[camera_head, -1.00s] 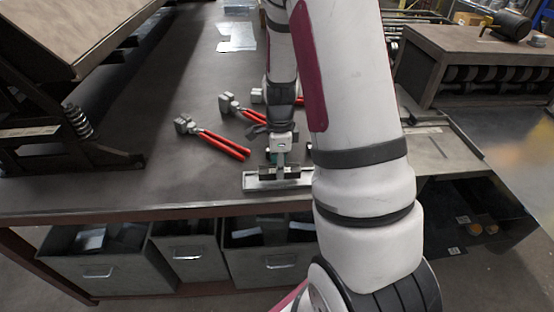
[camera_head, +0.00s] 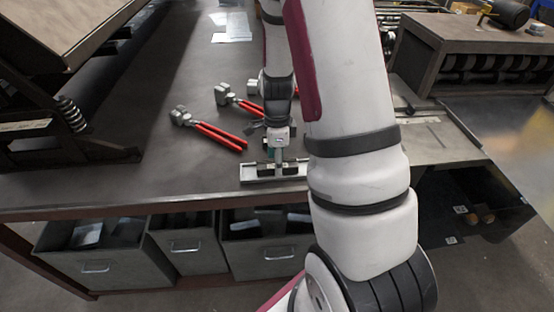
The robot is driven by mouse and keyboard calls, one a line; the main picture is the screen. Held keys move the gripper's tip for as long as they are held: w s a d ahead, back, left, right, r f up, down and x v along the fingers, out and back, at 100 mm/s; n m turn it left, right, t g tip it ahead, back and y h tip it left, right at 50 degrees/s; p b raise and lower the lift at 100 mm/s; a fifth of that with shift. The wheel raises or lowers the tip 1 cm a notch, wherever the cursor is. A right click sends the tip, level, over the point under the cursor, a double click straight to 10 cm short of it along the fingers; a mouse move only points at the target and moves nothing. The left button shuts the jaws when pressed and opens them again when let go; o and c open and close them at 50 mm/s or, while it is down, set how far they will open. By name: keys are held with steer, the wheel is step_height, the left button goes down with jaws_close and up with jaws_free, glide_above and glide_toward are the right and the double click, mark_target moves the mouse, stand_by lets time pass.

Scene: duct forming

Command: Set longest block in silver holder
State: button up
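A silver holder (camera_head: 250,173), a low metal tray, lies near the front edge of the table, partly hidden behind my arm on its right. My gripper (camera_head: 277,158) points down just above or at the holder, in its middle. Dark block-like shapes show at the holder around the fingertips; I cannot tell whether they are blocks or finger parts. A small greenish patch shows between the fingers. It is too small to tell whether the gripper is open or shut on something. No clearly separate blocks show on the table.
Red-handled tools (camera_head: 208,128) lie on the table (camera_head: 130,185) left of and behind my gripper. Papers (camera_head: 231,27) lie further back. A dark machine (camera_head: 70,115) stands at left, a roller unit (camera_head: 480,62) at right. The table's front left is clear.

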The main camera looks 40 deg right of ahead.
step_height(320, 180, up, 12)
stand_by(0.7)
steer(key=shift+a, duration=0.1)
steer(key=s+a+r+n+t, duration=0.2)
steer(key=s+a+r+n, duration=0.3)
steer(key=a+r+n, duration=0.55)
steer(key=s+a+r+n+t, duration=0.1)
steer(key=s+a+r+n, duration=0.1)
steer(key=s+n, duration=0.3)
steer(key=s+a+r+n+t, duration=0.1)
steer(key=s+a+r+n, duration=0.2)
steer(key=n, duration=0.6)
steer(key=s+a, duration=0.2)
steer(key=s, duration=0.1)
steer(key=shift+s+r+t, duration=0.15)
steer(key=shift+t, duration=0.25)
